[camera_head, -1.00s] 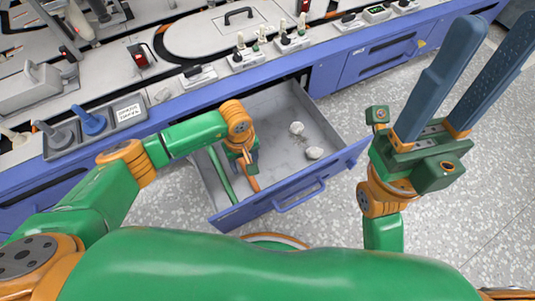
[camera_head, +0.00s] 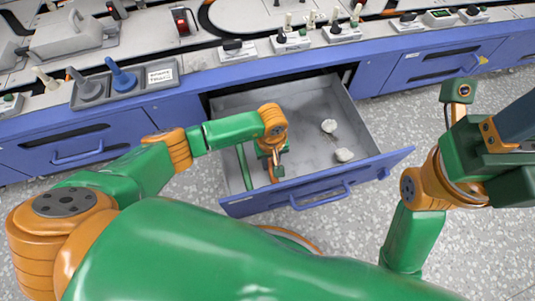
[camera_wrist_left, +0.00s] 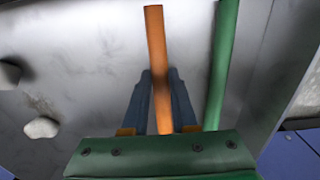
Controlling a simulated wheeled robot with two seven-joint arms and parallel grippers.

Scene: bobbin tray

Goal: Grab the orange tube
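The orange tube (camera_wrist_left: 157,45) lies in the open drawer, running lengthwise in the left wrist view. It also shows partly in the head view (camera_head: 275,172), mostly hidden by my left gripper. My left gripper (camera_wrist_left: 160,75) reaches down into the drawer, with one blue finger on each side of the orange tube. The tips are very close to the tube; I cannot tell whether they press on it. My right gripper (camera_head: 515,118) is at the right edge of the head view, cut off by the frame, clear of the drawer; its fingers stand apart.
A green tube (camera_wrist_left: 223,55) lies beside the orange one, near the drawer's side wall. Two pale lumps (camera_head: 328,126) (camera_head: 344,155) lie on the other side of the drawer (camera_head: 300,100). The drawer's front has a handle (camera_head: 320,197). The workbench (camera_head: 290,60) stands behind.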

